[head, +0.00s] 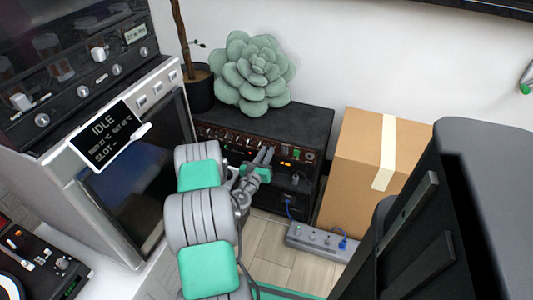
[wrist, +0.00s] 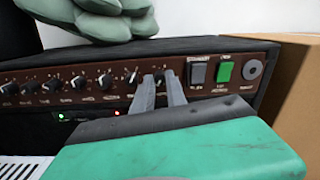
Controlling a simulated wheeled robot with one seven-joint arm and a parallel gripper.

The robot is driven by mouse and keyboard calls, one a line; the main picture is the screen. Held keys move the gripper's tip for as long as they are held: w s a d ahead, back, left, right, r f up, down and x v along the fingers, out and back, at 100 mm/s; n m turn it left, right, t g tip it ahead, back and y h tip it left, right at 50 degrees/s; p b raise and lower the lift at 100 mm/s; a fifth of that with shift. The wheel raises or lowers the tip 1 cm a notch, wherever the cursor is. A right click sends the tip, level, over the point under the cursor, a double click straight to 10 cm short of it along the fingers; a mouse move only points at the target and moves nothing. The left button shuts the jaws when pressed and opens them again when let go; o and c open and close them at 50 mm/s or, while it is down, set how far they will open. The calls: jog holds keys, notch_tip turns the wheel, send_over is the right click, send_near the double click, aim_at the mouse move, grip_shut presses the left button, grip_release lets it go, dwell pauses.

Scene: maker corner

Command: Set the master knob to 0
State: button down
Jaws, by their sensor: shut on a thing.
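A black amplifier (head: 300,117) with a brown control panel stands against the wall. It also shows in the wrist view (wrist: 30,75), with a row of black knobs with white pointer marks. The knob at the right end of the row (wrist: 159,78), likely the master knob, sits between my fingertips. Its label and exact pointer setting are too small or hidden to read. My gripper (wrist: 160,88) is shut on this knob, its two grey fingers on either side. In the head view my gripper (head: 264,157) reaches the amplifier's front and hides part of the panel.
A black switch (wrist: 198,70) and a green switch (wrist: 225,68) sit right of the knob. A green succulent (head: 255,72) rests on the amplifier. A cardboard box (head: 355,170) stands right, a power strip (head: 320,240) on the floor. A machine with a screen (head: 105,138) stands left.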

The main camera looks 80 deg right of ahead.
aim_at(268, 149)
jog(key=c, duration=1.6)
grip_release()
jog(key=a, duration=0.3)
jog(key=shift+w, duration=0.25)
jog(key=shift+w+a+f+b, duration=0.1)
jog(key=shift+a+b, duration=0.1)
jog(key=shift+a, duration=0.6)
jog(key=shift+w+a+r+b, duration=0.1)
jog(key=shift+a+b, duration=0.1)
jog(key=shift+a, duration=0.6)
jog(key=shift+w+a+f+b, duration=0.1)
jog(key=shift+a+b, duration=0.1)
jog(key=shift+a, duration=0.6)
